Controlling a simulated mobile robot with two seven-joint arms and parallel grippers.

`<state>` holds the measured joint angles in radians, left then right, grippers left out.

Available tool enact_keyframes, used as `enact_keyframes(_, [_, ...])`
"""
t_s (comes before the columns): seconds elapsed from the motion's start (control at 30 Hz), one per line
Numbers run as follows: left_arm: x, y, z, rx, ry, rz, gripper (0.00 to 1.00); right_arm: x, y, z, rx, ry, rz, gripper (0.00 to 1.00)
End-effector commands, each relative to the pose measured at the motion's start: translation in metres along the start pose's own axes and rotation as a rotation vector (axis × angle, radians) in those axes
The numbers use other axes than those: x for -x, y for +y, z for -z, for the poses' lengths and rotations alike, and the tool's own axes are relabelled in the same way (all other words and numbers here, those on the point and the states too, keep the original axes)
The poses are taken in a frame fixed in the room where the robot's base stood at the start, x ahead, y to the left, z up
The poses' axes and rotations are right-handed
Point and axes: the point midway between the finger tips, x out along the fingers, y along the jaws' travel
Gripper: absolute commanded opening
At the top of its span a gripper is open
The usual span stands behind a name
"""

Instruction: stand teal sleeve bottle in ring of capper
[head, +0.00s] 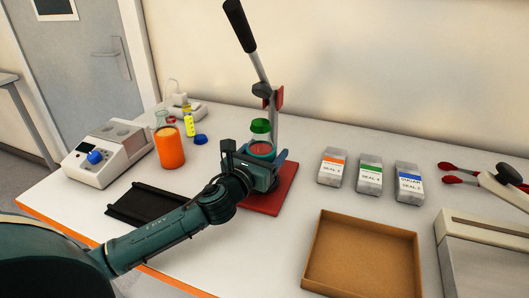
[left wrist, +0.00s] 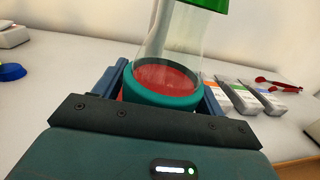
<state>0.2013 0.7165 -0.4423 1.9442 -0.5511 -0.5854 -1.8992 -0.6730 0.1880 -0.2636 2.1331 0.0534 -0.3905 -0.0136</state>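The teal sleeve bottle (head: 261,128) has a green top, clear glass walls and a teal band low down. It stands upright between the fingers of my left gripper (head: 259,160). In the left wrist view the fingers lie close against both sides of the teal sleeve (left wrist: 165,93), and the gripper looks shut on it. The capper has a red base (head: 283,190), a metal post and a long lever with a black handle (head: 239,25) tilted up. The bottle is in front of the post. The ring and the bottle's foot are hidden by my gripper. My right gripper is not in view.
An orange-filled bottle (head: 169,147), a yellow vial (head: 189,124), a blue cap (head: 200,139) and a white device (head: 108,165) stand left. A black tray (head: 135,205) lies in front. Several labelled seal boxes (head: 369,177), a brown tray (head: 318,250) and red-tipped tongs (head: 455,175) are right.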

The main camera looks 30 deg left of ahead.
Motion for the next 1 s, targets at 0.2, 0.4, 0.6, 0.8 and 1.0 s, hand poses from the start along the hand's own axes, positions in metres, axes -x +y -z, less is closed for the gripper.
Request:
enact_keyframes(0.2, [0.000,0.000,0.001,0.000,0.002,0.000,0.87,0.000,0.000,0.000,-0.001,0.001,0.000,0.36])
enact_keyframes(0.4, [0.000,0.000,0.004,0.001,0.007,-0.001,0.87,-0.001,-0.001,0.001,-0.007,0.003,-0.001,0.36])
enact_keyframes(0.6, [0.015,0.000,0.004,-0.002,0.008,0.000,0.87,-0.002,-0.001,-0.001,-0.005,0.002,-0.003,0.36])
enact_keyframes(0.8, [0.058,-0.001,0.005,-0.002,0.009,0.003,0.87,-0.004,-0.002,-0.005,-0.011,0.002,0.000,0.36])
enact_keyframes(1.0, [0.098,0.000,0.004,-0.001,0.008,0.001,0.87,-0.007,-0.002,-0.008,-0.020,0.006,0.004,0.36])
